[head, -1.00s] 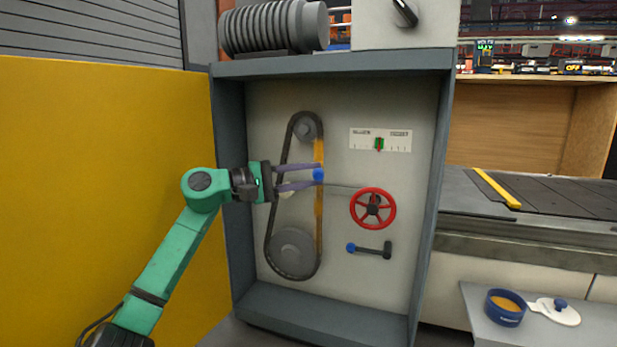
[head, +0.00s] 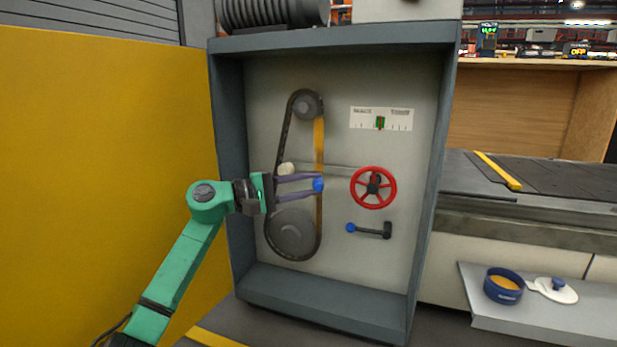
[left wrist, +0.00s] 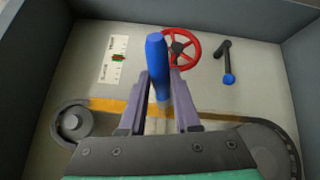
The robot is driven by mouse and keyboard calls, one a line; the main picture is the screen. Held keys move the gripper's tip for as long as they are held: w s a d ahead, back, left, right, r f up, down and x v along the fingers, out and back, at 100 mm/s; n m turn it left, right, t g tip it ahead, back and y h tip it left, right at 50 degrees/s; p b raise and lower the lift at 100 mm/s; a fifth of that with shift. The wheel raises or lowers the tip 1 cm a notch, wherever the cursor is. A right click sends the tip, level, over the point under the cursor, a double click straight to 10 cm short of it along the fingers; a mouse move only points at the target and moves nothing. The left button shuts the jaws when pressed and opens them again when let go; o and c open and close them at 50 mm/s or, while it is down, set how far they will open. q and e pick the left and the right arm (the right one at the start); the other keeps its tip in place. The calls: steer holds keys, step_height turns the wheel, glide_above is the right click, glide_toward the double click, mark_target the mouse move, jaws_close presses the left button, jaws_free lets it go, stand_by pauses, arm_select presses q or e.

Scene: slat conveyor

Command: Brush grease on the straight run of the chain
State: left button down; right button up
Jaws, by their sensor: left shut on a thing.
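The chain (head: 284,137) loops around a small upper sprocket (head: 308,105) and a large lower one (head: 292,234). Its right straight run carries an amber grease stripe (head: 319,140) along most of its length. The stripe also shows in the left wrist view (left wrist: 108,104), on both sides of my fingers. My left gripper (head: 316,186) is shut on a brush with a blue handle (left wrist: 157,62), in front of the lower middle of this run. The brush tip is mostly hidden, so contact with the chain cannot be told. My right gripper is not in view.
A red handwheel (head: 373,188), a blue-knobbed lever (head: 370,230) and a gauge plate (head: 381,119) sit right of the chain. Cabinet walls (head: 432,180) enclose the panel. A blue grease pot (head: 503,286) and its white lid (head: 553,290) are on a shelf at lower right.

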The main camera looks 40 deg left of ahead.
arm_select(q)
step_height(320, 180, down, 18)
steer(key=shift+r, duration=0.25)
stand_by(1.3)
steer(key=s+d, duration=0.2)
steer(key=s, duration=0.3)
steer(key=shift+s, duration=0.35)
steer(key=s, duration=0.1)
steer(key=s+d, duration=0.1)
steer(key=shift+s, duration=0.4)
steer(key=shift+w, duration=0.1)
stand_by(1.3)
steer(key=w+a, duration=0.2)
steer(key=w, duration=0.4)
steer(key=shift+w+a, duration=0.25)
steer(key=shift+w, duration=0.1)
